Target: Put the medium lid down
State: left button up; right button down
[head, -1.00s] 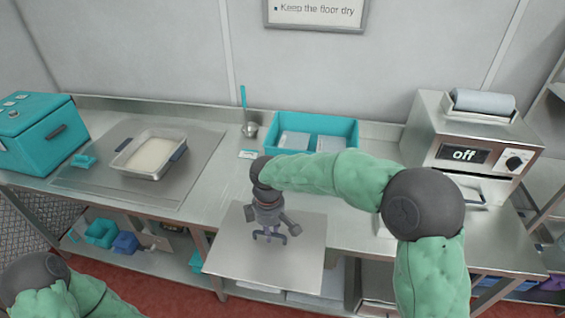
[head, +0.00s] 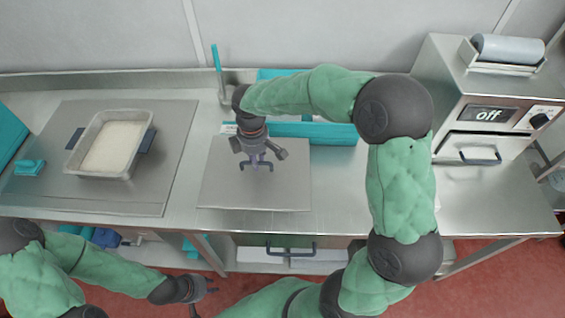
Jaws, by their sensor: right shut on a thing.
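The medium lid (head: 222,185) is a flat, square grey metal plate with a dark handle at its middle. In the head view it lies level over the counter, left of centre, its near edge close to the counter's front edge. I cannot tell whether it touches the counter. My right gripper (head: 256,160) points down over its middle and is shut on the handle. My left gripper (head: 206,297) is low at the left, in front of the counter, with its fingers apart and empty.
A metal tray of pale contents (head: 112,150) stands left on a flat plate (head: 172,135). A teal bin (head: 320,131) is behind the lid, partly hidden by my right arm. A teal-handled ladle (head: 217,70) is at the back. A steel machine reading "off" (head: 487,115) stands right.

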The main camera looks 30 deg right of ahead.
aim_at(282, 162)
jog(key=d+f, duration=0.2)
jog(key=d, duration=0.1)
jog(key=d+f+b, duration=0.1)
jog(key=d+f, duration=0.1)
jog(key=f, duration=0.1)
jog(key=d+f, duration=0.2)
jog(key=d, duration=0.1)
jog(key=shift+d+f+b, duration=0.15)
jog(key=shift+d+b, duration=0.2)
jog(key=shift+d+f+b, duration=0.15)
jog(key=shift+f+b, duration=0.05)
jog(key=shift+f, duration=0.7)
jog(key=shift+d+f+b, duration=0.1)
jog(key=shift+f+b, duration=0.1)
jog(key=shift+f, duration=0.7)
jog(key=shift+f, duration=0.1)
jog(key=c, duration=1.2)
grip_release()
jog(key=shift+o, duration=0.2)
notch_tip(282, 162, up, 12)
jog(key=shift+r+p, duration=0.1)
jog(key=shift+p, duration=1.15)
